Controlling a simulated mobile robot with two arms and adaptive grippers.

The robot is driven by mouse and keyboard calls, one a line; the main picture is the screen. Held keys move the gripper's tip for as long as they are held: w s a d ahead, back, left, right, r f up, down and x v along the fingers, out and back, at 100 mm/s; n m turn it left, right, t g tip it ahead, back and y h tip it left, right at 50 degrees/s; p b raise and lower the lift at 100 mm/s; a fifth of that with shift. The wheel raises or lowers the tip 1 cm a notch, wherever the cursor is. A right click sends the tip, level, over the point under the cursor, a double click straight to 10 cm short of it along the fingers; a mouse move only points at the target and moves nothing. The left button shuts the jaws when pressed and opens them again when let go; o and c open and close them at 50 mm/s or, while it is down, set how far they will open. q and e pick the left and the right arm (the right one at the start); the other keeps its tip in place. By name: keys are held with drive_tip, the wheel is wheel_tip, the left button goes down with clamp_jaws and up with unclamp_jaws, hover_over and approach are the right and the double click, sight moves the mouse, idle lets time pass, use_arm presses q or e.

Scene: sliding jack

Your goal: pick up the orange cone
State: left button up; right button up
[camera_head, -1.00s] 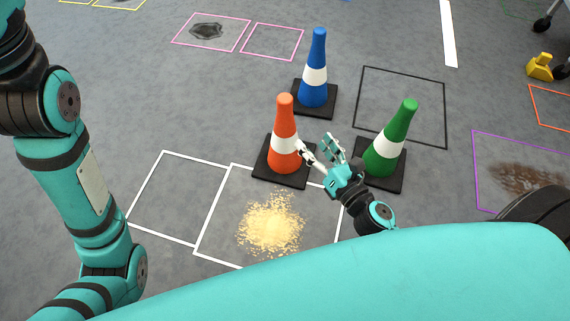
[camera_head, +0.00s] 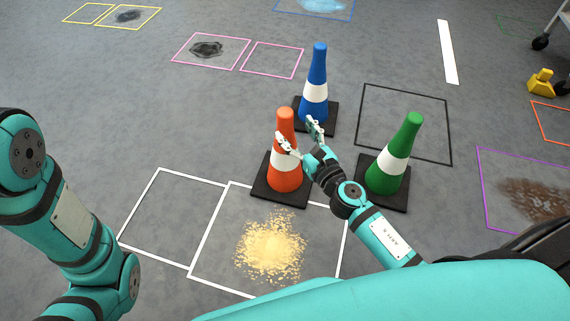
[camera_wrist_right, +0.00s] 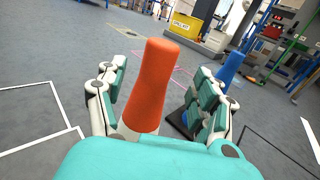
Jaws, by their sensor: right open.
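The orange cone (camera_head: 286,176) stands upright on its black square base, with a white band around its middle. My right gripper (camera_head: 299,133) is open at the cone's upper part, coming from the right. In the right wrist view the cone's orange top (camera_wrist_right: 152,82) rises between the two open fingers of the right gripper (camera_wrist_right: 158,95), with a gap visible on the right side. The fingers are not closed on it. My left arm shows at the left edge of the head view, but its gripper is out of view.
A green cone (camera_head: 401,143) stands just right of my right arm. A blue cone (camera_head: 318,67) stands behind the orange one. Yellow grains (camera_head: 270,246) lie on the floor in front, inside a white outline. Open floor lies to the left.

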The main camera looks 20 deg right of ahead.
sight(289, 127)
drive_tip(key=w, duration=0.1)
drive_tip(key=w+b, duration=0.1)
drive_tip(key=w, duration=0.1)
drive_tip(key=w+a+f, duration=0.1)
drive_tip(key=shift+w+b, duration=0.3)
drive_tip(key=shift+b, duration=0.1)
drive_tip(key=shift+w+a, duration=0.1)
drive_tip(key=shift+w, duration=0.35)
clamp_jaws()
